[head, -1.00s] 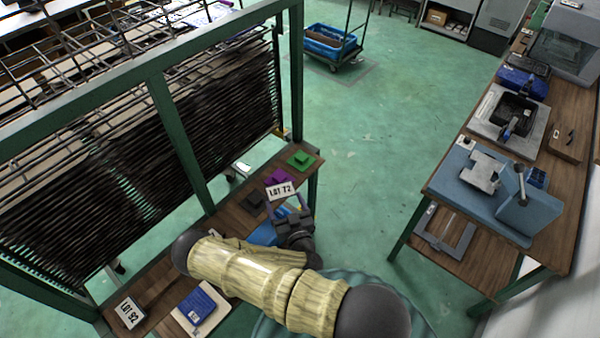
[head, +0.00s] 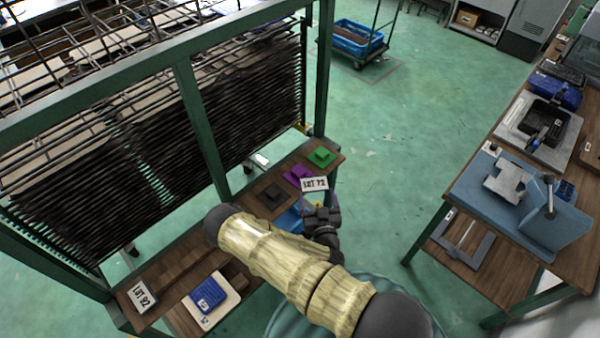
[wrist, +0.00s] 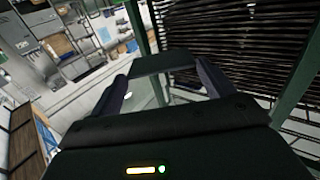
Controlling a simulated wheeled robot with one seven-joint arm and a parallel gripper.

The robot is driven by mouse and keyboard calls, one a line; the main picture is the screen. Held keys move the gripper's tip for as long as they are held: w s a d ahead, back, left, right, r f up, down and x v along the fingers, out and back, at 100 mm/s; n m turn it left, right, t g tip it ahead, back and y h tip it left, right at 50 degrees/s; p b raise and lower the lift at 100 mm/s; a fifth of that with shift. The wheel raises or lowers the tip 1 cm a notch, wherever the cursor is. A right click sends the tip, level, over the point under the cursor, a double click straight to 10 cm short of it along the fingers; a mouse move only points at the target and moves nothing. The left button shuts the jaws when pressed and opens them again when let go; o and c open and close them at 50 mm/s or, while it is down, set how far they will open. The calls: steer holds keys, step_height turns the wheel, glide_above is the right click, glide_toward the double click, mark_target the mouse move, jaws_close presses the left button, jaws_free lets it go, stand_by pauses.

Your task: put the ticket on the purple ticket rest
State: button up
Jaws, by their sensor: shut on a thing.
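The ticket (head: 314,184), a white card marked LOT 72, is held nearly upright in my gripper (head: 313,200). The purple ticket rest (head: 297,174) is on the wooden shelf, just behind and left of the ticket, which partly covers it in the head view. The ticket seems to be above the shelf and apart from the rest, though the exact height is hard to tell. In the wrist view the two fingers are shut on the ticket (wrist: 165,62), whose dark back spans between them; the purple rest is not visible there.
A green rest (head: 321,157) lies beyond the purple one and a black rest (head: 271,195) nearer. A blue item lies beside my gripper. A LOT 92 card (head: 142,294) and a blue box (head: 208,294) are at the shelf's near end. A green frame post (head: 320,75) rises behind.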

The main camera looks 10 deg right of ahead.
steer(key=shift+m+h, duration=0.3)
steer(key=shift+h, duration=0.1)
steer(key=w+f+b, duration=0.2)
steer(key=w+b, duration=0.2)
steer(key=b, duration=0.1)
steer(key=w+a+f+b, duration=0.1)
steer(key=w+f+b, duration=0.2)
steer(key=w+b, duration=0.1)
steer(key=w+f+b, duration=0.3)
steer(key=w+b, duration=0.1)
steer(key=b, duration=0.3)
steer(key=shift+a, duration=0.3)
steer(key=w+r+n+y+b, duration=0.1)
steer(key=w+r+b, duration=0.1)
steer(key=b, duration=0.4)
steer(key=shift+w+r+y+b, duration=0.25)
steer(key=shift+r+y+b, duration=0.15)
steer(key=shift+r, duration=0.05)
step_height(320, 180, up, 7)
steer(key=s+n+y+b, duration=0.1)
steer(key=n+y+b, duration=0.1)
steer(key=b, duration=0.5)
steer(key=shift+f+n+g+y, duration=0.2)
steer(key=shift+n+g+y, duration=0.1)
steer(key=shift+y, duration=0.6)
steer(key=shift+s+f, duration=0.1)
steer(key=shift+f, duration=2.8)
steer(key=shift+f, duration=0.1)
steer(key=shift+f+b, duration=0.35)
steer(key=shift+f, duration=1.65)
